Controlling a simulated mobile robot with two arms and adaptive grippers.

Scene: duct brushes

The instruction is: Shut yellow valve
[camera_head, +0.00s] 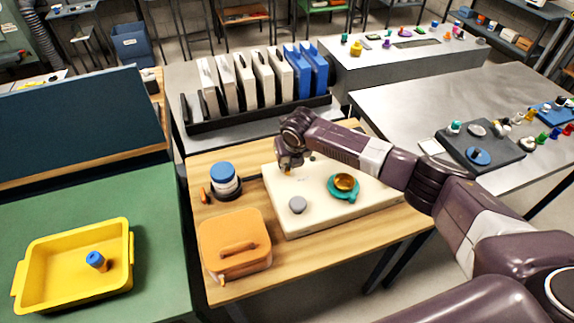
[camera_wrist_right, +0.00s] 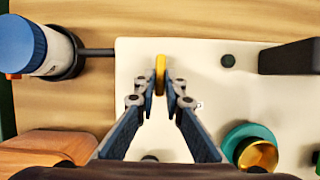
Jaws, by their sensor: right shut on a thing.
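The yellow valve (camera_wrist_right: 160,72) shows in the right wrist view as a thin upright yellow handle on the cream board (camera_wrist_right: 205,60). My right gripper (camera_wrist_right: 160,88) is shut on it, with the handle between the fingertips. In the head view the right gripper (camera_head: 287,167) points down at the back left part of the cream board (camera_head: 325,213). Only a small yellow bit shows under the fingers there, so the valve is mostly hidden. My left gripper is not in view.
On the board are a teal and gold round part (camera_head: 344,187) and a grey knob (camera_head: 298,205). A blue-and-white canister (camera_head: 225,180) and an orange case (camera_head: 235,243) stand to the left. A yellow tray (camera_head: 75,265) is on the green table.

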